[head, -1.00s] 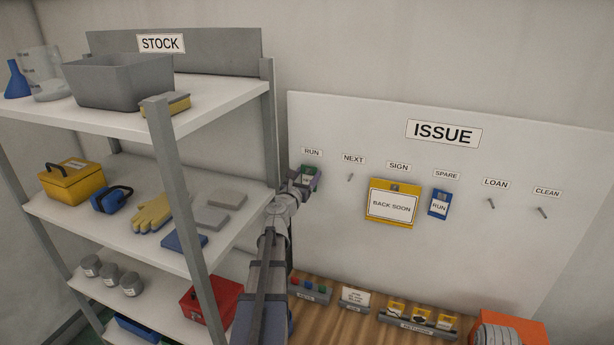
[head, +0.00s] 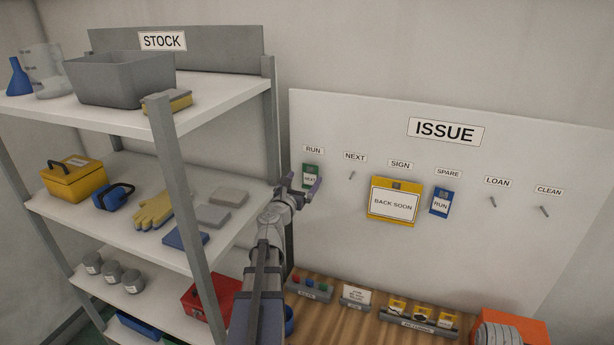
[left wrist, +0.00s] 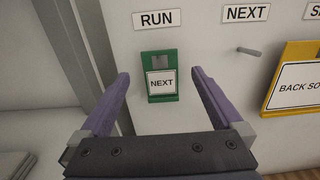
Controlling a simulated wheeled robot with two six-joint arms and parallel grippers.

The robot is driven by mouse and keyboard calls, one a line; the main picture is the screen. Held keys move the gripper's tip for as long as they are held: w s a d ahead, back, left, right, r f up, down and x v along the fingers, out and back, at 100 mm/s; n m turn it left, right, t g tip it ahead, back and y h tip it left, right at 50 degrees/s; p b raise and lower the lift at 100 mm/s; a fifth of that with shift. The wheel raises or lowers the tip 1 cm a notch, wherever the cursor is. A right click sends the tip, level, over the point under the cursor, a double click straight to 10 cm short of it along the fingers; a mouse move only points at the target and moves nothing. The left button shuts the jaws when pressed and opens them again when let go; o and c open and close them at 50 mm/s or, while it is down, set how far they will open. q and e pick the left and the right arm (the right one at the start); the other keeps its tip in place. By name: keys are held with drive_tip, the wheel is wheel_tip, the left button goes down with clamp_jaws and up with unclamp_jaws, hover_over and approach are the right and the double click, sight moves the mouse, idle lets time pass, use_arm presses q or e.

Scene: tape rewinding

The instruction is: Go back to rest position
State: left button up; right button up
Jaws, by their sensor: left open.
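A green tag marked NEXT (head: 311,176) hangs on the white ISSUE board (head: 540,250) under the RUN label. It also shows in the left wrist view (left wrist: 162,84), upright against the board between my fingers but beyond their tips. My left gripper (head: 301,184) is open and empty in front of it, apart from the tag. The peg under the NEXT label (head: 351,175) is bare. A yellow BACK SOON sign (head: 395,218) hangs under SIGN, and a blue tag marked RUN (head: 440,202) hangs under SPARE. My right gripper is not in view.
The STOCK shelf (head: 205,108) stands close on the left of my left arm, holding a yellow box (head: 75,180), gloves and several other items. A wooden counter (head: 340,325) with small trays and an orange box (head: 510,325) lies below the board. Bare pegs show under LOAN and CLEAN.

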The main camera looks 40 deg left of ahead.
use_arm(q)
drive_tip(key=v, duration=0.3)
drive_tip(key=w+d+f+m+g+h+b, duration=0.1)
drive_tip(key=w+d+f+m+h, duration=0.15)
drive_tip(key=d+m, duration=0.35)
drive_tip(key=w+d+f+m+g+h+b, duration=0.1)
drive_tip(key=d+f+m+h+b, duration=0.2)
drive_tip(key=d, duration=0.6)
drive_tip(key=w+d+f+m+g+h, duration=0.1)
drive_tip(key=w+d+f+m+h, duration=0.1)
drive_tip(key=d+f+m+h, duration=0.4)
drive_tip(key=s+d+f+m+g+b, duration=0.1)
drive_tip(key=s+d+f+m+g, duration=0.15)
drive_tip(key=d+f+m, duration=0.4)
drive_tip(key=s+d+f+m+g+b, duration=0.1)
drive_tip(key=d+m+g+b, duration=0.15)
drive_tip(key=d, duration=0.75)
drive_tip(key=s+d+f+m+g+y+b, duration=0.1)
drive_tip(key=s+d+f+m+g+b, duration=0.2)
drive_tip(key=s+d+f+m+g, duration=0.5)
drive_tip(key=s+d+f+m+g+y+b, duration=0.1)
drive_tip(key=s+d+f+m+y+b, duration=0.1)
drive_tip(key=s+f+m+y, duration=0.4)
drive_tip(key=shift+s+d+f+m+g, duration=0.35)
drive_tip(key=shift+s+f+m, duration=0.7)
drive_tip(key=shift+s+m, duration=1.7)
